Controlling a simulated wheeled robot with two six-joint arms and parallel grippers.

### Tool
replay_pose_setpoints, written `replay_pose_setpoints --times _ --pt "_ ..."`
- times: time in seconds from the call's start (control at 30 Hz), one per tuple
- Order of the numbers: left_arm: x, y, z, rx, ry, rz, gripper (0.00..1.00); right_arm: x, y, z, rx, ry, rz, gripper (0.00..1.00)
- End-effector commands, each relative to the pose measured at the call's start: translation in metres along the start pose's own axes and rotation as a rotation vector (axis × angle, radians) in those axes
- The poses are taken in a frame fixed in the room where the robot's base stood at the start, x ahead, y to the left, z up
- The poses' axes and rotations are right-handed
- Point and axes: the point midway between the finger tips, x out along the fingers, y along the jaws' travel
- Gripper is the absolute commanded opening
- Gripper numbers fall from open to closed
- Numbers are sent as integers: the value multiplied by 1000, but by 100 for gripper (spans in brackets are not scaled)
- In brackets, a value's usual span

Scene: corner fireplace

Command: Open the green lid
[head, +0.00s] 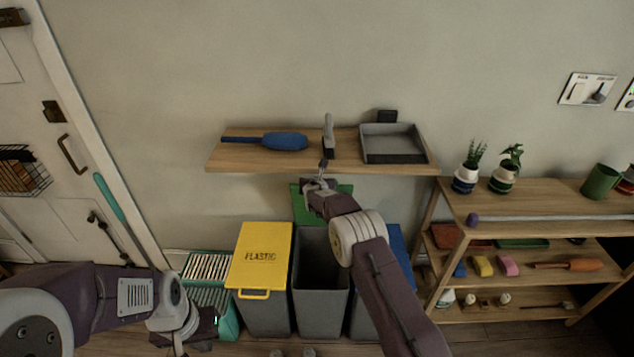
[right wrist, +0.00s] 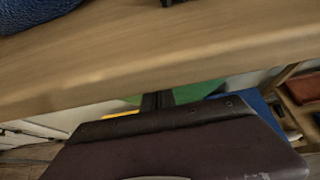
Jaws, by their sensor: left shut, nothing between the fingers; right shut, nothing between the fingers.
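The green lid (head: 301,208) stands raised against the wall behind the middle grey bin (head: 321,302), whose dark inside shows. My right gripper (head: 325,166) is shut and empty at the front edge of the wall shelf, in front of and above the lid; my arm hides part of the lid. In the right wrist view a strip of the green lid (right wrist: 200,92) shows below the shelf, beyond my gripper. I cannot tell whether gripper and lid touch. My left gripper (head: 184,342) is shut and empty, low at the left.
The wall shelf (head: 224,157) holds a blue-headed duster (head: 284,141), a brush (head: 328,134) and a grey dustpan (head: 393,142). A yellow-lidded bin (head: 259,256) is shut on the left; a blue-lidded bin (head: 397,246) stands right. A wooden rack (head: 458,197) stands farther right.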

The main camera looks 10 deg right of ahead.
Motion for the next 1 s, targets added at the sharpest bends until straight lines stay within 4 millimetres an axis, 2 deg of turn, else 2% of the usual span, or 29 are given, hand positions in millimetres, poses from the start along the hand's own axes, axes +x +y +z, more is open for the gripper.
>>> replay_pose_setpoints --times 0.27,0.37,0.6,0.73,0.93,1.0 --pt "13 0 1 0 0 0 0 -9 1 -1 -1 -2 0 0" --pt "25 0 3 0 0 0 0 -21 1 -4 -1 -1 1 0" --pt "48 -1 5 0 0 0 0 -66 1 -2 0 -2 1 0" --pt "51 -1 5 0 0 0 0 -83 1 -1 0 -1 1 0" --pt "52 -1 5 0 0 0 0 -91 0 0 2 1 0 0" --pt "49 -1 5 0 0 0 0 -96 -6 -1 51 15 -12 0"
